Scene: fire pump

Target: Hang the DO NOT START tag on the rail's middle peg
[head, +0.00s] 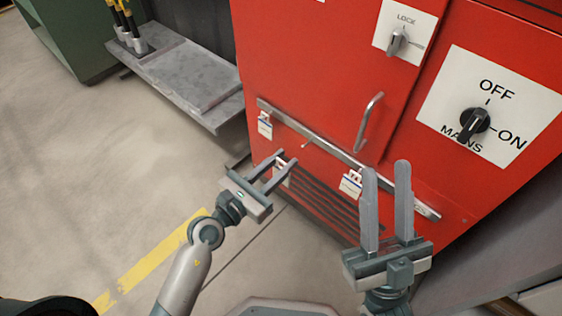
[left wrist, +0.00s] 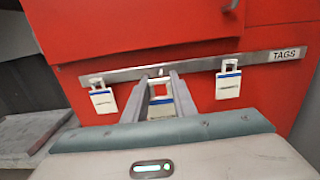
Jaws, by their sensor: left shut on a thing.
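A metal rail (head: 318,143) runs along the red cabinet. Its middle peg (head: 305,146) is bare. My left gripper (head: 287,160) is shut on a small white tag (head: 282,175) with a blue band, just below and in front of the rail's middle. The held tag also shows between the fingers in the left wrist view (left wrist: 160,107), below the rail (left wrist: 205,64); its lettering is too small to read. It appears apart from the rail. My right gripper (head: 387,172) is open and empty, in front of the rail's right part.
Similar tags hang at the rail's left (head: 265,126) and right (head: 350,184), on either side of the held one. A handle (head: 369,122) sticks out above the rail. The MAINS switch (head: 474,121) and LOCK switch (head: 397,41) are higher up.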

